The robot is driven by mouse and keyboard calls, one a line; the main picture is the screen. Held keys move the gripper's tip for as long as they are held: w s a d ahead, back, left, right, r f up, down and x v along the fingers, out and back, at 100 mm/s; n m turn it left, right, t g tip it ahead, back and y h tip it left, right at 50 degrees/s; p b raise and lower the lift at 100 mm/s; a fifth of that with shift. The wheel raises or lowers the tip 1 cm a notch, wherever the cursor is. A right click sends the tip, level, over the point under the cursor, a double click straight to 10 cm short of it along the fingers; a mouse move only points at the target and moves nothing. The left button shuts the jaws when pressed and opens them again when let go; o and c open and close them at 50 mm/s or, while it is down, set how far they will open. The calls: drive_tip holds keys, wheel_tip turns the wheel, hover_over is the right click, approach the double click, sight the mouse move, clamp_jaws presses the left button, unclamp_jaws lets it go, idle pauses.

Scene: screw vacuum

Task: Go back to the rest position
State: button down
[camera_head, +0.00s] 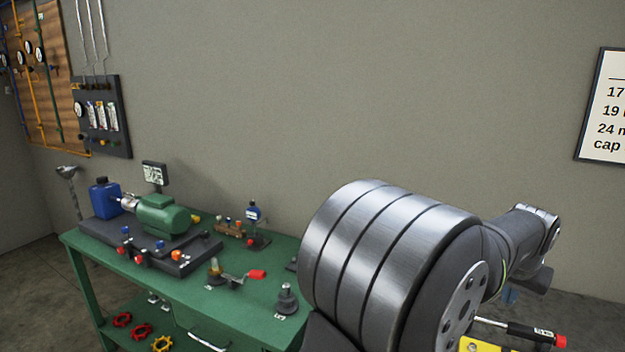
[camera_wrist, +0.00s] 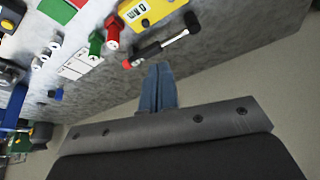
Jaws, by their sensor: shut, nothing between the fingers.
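My gripper (camera_wrist: 158,78) shows in the wrist view, with its two blue-grey fingers pressed together and nothing between them. It is in the air, apart from the things behind it. In the head view my arm fills the lower right and bends away to the right; the fingers cannot be made out clearly there.
A green workbench (camera_head: 240,300) at left carries a green pump motor (camera_head: 163,214), a blue bottle (camera_head: 104,197) and a red-handled valve (camera_head: 257,274). A yellow device (camera_wrist: 150,12) and a red-tipped tool (camera_wrist: 160,46) lie near my gripper in the wrist view. The upper middle is clear wall.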

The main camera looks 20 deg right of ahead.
drive_tip(key=d+f+n+g, duration=0.1)
drive_tip(key=d+f+n, duration=0.2)
drive_tip(key=f, duration=0.4)
drive_tip(key=v, duration=0.9)
drive_tip(key=shift+a, duration=0.2)
idle(1.5)
